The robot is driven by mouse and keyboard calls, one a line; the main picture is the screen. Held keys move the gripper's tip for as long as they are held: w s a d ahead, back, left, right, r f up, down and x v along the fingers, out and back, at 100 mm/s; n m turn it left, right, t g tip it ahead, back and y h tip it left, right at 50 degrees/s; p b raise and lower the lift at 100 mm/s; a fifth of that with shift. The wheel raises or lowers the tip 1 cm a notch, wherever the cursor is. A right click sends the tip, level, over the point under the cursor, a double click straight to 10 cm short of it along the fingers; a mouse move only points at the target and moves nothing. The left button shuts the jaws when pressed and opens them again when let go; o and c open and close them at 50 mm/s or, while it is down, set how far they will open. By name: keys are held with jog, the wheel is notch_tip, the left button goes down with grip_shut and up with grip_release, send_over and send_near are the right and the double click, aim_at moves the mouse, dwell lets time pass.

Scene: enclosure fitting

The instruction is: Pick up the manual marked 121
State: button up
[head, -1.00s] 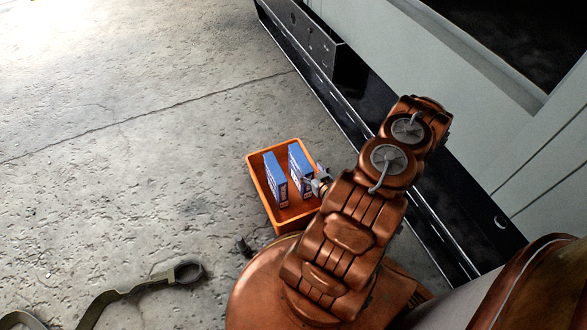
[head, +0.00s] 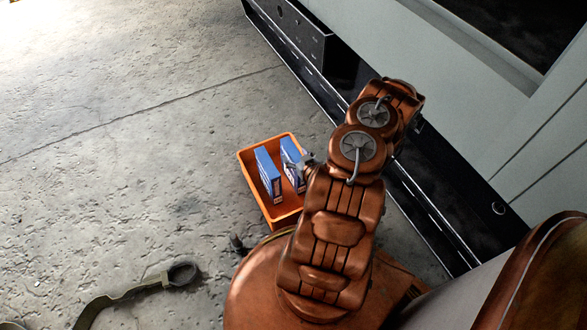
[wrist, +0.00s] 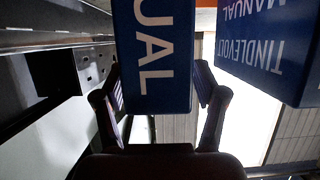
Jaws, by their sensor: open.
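An orange bin (head: 246,177) on the floor holds blue manuals standing upright. Two show in the head view: a left one (head: 267,174) and a right one (head: 291,160). My gripper (head: 308,162) is at the bin's right side, close beside the right manual, and my arm hides part of that side. In the wrist view my gripper (wrist: 158,80) is open, one finger on each side of a blue manual (wrist: 155,50) lettered "UAL". Another blue manual (wrist: 265,50) reading "MANUAL" is to the right, outside the fingers. No number 121 is readable on either.
A dark low rail (head: 330,100) and a pale cabinet wall (head: 430,80) run along the right of the bin. An olive strap (head: 140,293) lies on the floor at lower left. The concrete floor left of the bin is clear.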

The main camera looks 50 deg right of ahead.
jog(key=shift+x, duration=0.8)
grip_shut()
